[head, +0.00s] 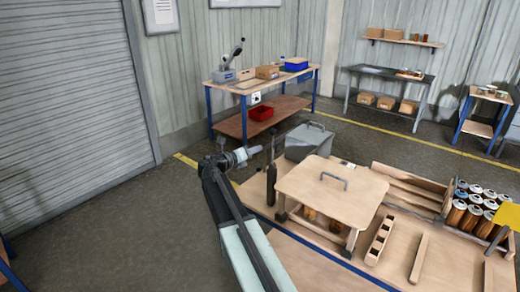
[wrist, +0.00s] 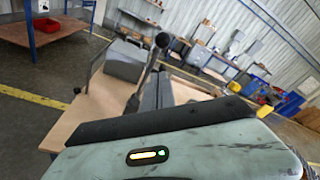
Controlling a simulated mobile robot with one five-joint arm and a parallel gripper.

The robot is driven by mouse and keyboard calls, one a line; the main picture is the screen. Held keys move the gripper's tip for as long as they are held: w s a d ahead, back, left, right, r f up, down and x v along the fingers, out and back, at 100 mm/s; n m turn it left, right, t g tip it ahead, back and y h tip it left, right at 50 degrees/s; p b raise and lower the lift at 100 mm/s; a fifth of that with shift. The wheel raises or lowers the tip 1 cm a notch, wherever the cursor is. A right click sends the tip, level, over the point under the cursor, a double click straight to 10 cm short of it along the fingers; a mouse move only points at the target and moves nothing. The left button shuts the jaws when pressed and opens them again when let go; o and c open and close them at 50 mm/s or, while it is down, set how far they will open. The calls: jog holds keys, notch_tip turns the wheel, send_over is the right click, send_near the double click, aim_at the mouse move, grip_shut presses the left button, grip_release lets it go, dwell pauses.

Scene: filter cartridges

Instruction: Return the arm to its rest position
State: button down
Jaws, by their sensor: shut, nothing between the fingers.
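My gripper (head: 257,149) is at the end of my arm, left of centre in the head view. It is shut and empty, above the left end of the wooden bench (head: 300,249). My arm rises from the bottom edge and bends sharply at the top, with the gripper pointing right. In the wrist view the dark fingers of my gripper (wrist: 158,80) sit close together beyond the pale housing with a lit indicator. A dark upright tool with a thin top (head: 271,186) stands on the bench just below and right of the gripper; contact is not visible.
On the bench are a wooden lid with a handle (head: 333,195), a grey box (head: 309,142) and several cartridges (head: 474,208) at right. A workbench with a red bin (head: 261,113) stands behind. Open floor (head: 120,225) lies left of my arm.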

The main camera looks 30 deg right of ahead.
dwell(0.3)
jog(key=s+a+f+m+g+y, duration=0.1)
jog(key=s+a+f+m+y, duration=0.4)
jog(key=s+a+f+m, duration=0.2)
jog(key=s+a+f+m+g+y, duration=0.2)
jog(key=s+a+f+m+y, duration=0.3)
jog(key=a+m, duration=0.7)
jog(key=s+a+f+m+g+y, duration=0.1)
jog(key=s+a+f+m+y, duration=0.5)
jog(key=s+a+f+m, duration=0.3)
jog(key=s+a+m, duration=0.1)
jog(key=s+a, duration=0.1)
jog(key=s, duration=0.2)
jog(key=shift+a+g, duration=0.2)
jog(key=shift+g, duration=0.1)
